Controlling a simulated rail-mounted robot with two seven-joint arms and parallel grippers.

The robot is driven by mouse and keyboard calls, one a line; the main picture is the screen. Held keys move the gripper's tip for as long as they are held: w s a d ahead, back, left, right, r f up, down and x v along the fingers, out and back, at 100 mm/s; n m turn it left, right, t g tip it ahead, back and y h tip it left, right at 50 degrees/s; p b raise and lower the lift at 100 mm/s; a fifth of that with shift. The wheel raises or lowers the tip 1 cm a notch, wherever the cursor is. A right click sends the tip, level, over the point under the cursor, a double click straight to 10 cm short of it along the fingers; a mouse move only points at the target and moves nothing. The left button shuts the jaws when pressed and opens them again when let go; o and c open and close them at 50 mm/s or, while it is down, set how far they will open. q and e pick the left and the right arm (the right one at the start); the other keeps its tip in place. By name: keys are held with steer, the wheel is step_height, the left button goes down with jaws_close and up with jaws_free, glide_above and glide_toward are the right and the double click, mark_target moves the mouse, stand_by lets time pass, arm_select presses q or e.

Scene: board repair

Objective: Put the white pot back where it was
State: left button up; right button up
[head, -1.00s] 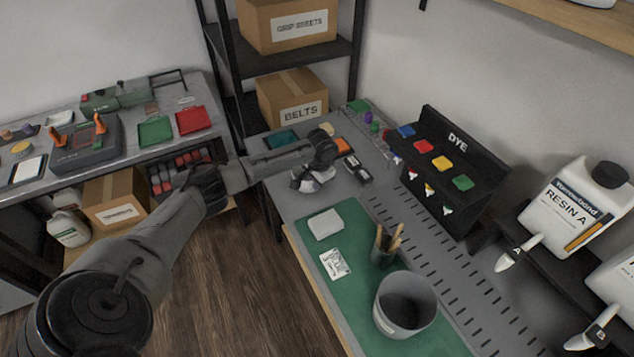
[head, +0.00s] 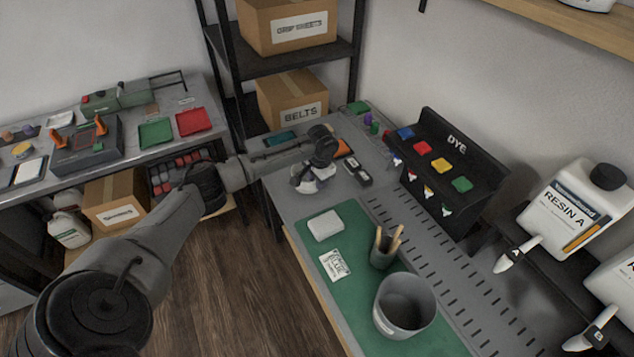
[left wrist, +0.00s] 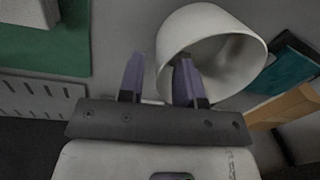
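The white pot (head: 308,184) is at the far end of the right-hand bench, under my left gripper (head: 320,168), which partly hides it. In the left wrist view the pot (left wrist: 238,62) shows its round open mouth towards the camera. My left gripper (left wrist: 158,78) has its two purple fingers apart, one inside the mouth and one outside the wall. A gap shows between the outer finger and the wall, so the gripper looks open around the rim. I cannot tell whether the pot's base rests flat on the bench. My right gripper is not in view.
Small black containers (head: 358,172) stand right of the pot, and a teal tray (head: 281,138) lies behind it. A green mat (head: 350,300) in front holds a white block (head: 326,224), a stick cup (head: 384,255) and a grey bucket (head: 405,308). The dye rack (head: 455,175) stands to the right.

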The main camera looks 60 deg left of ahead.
arm_select(q)
step_height(320, 180, up, 10)
steer(key=d+p, duration=0.1)
steer(key=shift+p, duration=0.4)
steer(key=shift+w, duration=0.1)
